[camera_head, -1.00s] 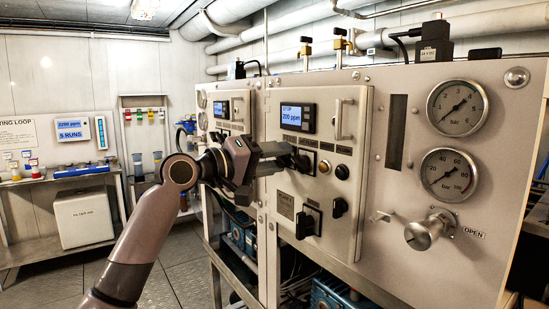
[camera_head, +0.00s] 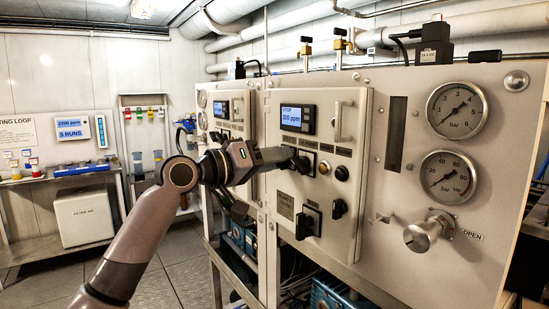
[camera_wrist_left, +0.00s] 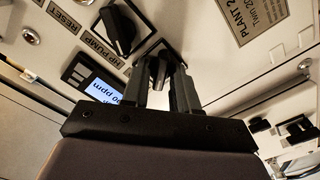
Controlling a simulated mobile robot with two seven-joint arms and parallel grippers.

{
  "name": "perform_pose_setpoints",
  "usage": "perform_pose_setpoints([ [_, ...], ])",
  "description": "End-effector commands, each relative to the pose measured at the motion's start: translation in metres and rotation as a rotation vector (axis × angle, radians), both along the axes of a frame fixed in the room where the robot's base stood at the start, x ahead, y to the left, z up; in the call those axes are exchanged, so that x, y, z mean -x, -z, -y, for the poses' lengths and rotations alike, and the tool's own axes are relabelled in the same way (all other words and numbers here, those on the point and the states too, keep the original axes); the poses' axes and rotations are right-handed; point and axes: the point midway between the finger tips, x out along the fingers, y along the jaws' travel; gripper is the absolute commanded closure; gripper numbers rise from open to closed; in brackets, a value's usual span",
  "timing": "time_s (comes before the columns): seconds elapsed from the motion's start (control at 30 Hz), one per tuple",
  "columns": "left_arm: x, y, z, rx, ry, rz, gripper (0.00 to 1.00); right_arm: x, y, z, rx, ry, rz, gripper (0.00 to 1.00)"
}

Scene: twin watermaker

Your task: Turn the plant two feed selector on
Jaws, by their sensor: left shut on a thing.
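The plant two panel (camera_head: 375,130) is a pale upright cabinet front with a small blue display (camera_head: 297,118) reading 200 ppm. My left gripper (camera_head: 290,158) reaches it from the left, just below the display. In the left wrist view, its fingers (camera_wrist_left: 160,82) are shut on a small dark selector knob (camera_wrist_left: 157,68) beside the display (camera_wrist_left: 100,82). A black HP PUMP knob (camera_wrist_left: 117,32) is close by, apart from the fingers. My right gripper is out of view.
A grey plate (camera_wrist_left: 255,18) marked PLANT 2 is on the panel. A door handle (camera_head: 339,120), a lower black knob (camera_head: 338,208) and a larger black switch (camera_head: 306,223) stick out nearby. Two gauges (camera_head: 456,108) and a round valve handle (camera_head: 420,237) are to the right.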

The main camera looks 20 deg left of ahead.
Motion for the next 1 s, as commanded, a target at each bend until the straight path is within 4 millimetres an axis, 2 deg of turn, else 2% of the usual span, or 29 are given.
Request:
perform_pose_setpoints([
  [0.5,0.0003,0.0,0.0002,-0.362,0.001,0.281,1.0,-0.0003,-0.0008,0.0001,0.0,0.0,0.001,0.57],
  [1.0,0.0004,-0.0003,0.0005,-0.524,0.001,0.408,1.0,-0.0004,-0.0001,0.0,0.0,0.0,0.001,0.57],
])
